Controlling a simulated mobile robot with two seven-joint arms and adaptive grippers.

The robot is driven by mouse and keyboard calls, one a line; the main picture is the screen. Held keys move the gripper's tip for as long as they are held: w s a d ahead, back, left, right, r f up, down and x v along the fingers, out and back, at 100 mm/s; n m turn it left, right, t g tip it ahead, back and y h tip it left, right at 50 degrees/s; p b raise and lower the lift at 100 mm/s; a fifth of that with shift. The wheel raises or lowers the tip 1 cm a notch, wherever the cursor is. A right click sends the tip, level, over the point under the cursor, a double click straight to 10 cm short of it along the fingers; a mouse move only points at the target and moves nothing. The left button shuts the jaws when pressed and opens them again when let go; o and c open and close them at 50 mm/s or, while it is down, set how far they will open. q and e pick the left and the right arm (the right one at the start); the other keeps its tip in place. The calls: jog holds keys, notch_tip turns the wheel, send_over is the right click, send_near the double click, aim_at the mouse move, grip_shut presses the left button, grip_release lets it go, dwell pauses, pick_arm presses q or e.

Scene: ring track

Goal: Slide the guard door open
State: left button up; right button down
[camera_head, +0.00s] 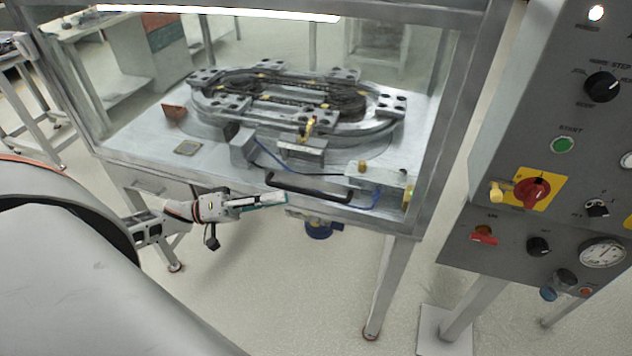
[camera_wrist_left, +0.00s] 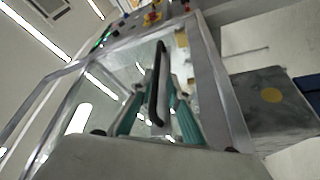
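The guard door (camera_head: 330,60) is a clear pane in a grey metal frame at the front of the machine cabinet. Its black bar handle (camera_head: 308,188) runs along the lower part of the pane. My left gripper (camera_head: 285,198) is just below the handle, near its left half. In the left wrist view, my left gripper (camera_wrist_left: 158,115) has its two teal fingers apart, with the black handle (camera_wrist_left: 157,75) lined up in the gap between them. I cannot tell whether the fingers touch the handle. My right gripper is out of view.
Behind the pane is an oval ring track (camera_head: 290,105) with metal blocks. A grey control panel (camera_head: 550,150) with a red and yellow switch, a green button and a gauge stands at the right. Cabinet legs (camera_head: 390,290) reach the floor, which is open in front.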

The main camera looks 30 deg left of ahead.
aim_at(306, 190)
pick_arm(q)
jog(key=x, duration=0.5)
jog(key=p+x, duration=0.1)
jog(key=x, duration=0.1)
jog(key=shift+w+d+r, duration=0.1)
jog(key=shift+d+r, duration=0.15)
jog(key=shift+r, duration=0.1)
grip_shut()
